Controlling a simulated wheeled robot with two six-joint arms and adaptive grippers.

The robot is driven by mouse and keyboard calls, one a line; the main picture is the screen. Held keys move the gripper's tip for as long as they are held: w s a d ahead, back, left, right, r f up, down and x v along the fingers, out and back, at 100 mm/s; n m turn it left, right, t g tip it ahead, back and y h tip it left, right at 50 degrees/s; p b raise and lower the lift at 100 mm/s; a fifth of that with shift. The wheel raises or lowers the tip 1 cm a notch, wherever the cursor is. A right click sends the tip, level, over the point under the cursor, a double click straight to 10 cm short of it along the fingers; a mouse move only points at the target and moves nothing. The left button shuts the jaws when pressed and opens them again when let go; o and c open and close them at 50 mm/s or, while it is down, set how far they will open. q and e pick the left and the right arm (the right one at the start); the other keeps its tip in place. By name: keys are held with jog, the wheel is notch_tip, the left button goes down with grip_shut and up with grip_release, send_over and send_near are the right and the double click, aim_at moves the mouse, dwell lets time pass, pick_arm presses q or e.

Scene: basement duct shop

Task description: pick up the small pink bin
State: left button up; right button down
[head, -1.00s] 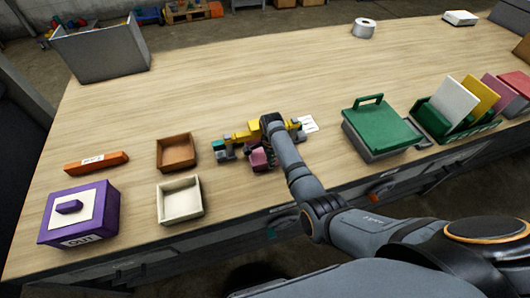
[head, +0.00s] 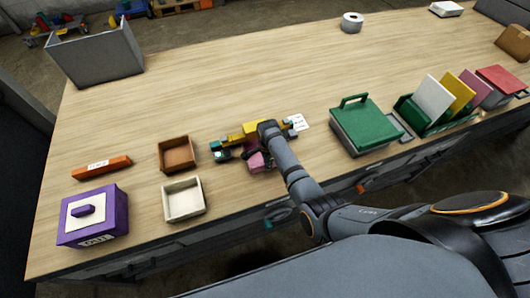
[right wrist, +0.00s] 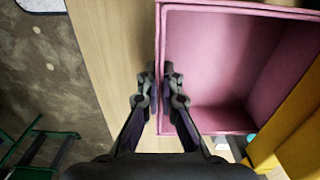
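The small pink bin (head: 256,161) stands near the front edge of the wooden workbench, partly hidden behind my right arm in the head view. In the right wrist view the pink bin (right wrist: 225,65) fills the upper right, open and empty where it shows. My right gripper (right wrist: 160,75) straddles the bin's near side wall, one finger outside and one inside. The fingertips are close together and look closed on that wall. In the head view my right gripper (head: 268,138) is seen from behind, its fingers mostly hidden. My left gripper is not in view.
A yellow object (head: 245,130) with teal parts lies right beside the pink bin. A brown tray (head: 165,165) and a cream tray (head: 168,213) stand to the left, with a purple box (head: 120,225). A green-lidded box (head: 370,128) stands right. The bench's middle is clear.

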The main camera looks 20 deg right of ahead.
jog(key=s, duration=0.1)
jog(key=s+p, duration=0.2)
jog(key=s, duration=0.1)
jog(key=shift+s+r, duration=0.1)
jog(key=shift+r, duration=0.2)
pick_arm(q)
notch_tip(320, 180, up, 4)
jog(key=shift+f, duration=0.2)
pick_arm(e)
jog(key=s, duration=1)
jog(key=shift+d+f, duration=0.25)
jog(key=shift+f, duration=0.05)
jog(key=shift+w, duration=0.1)
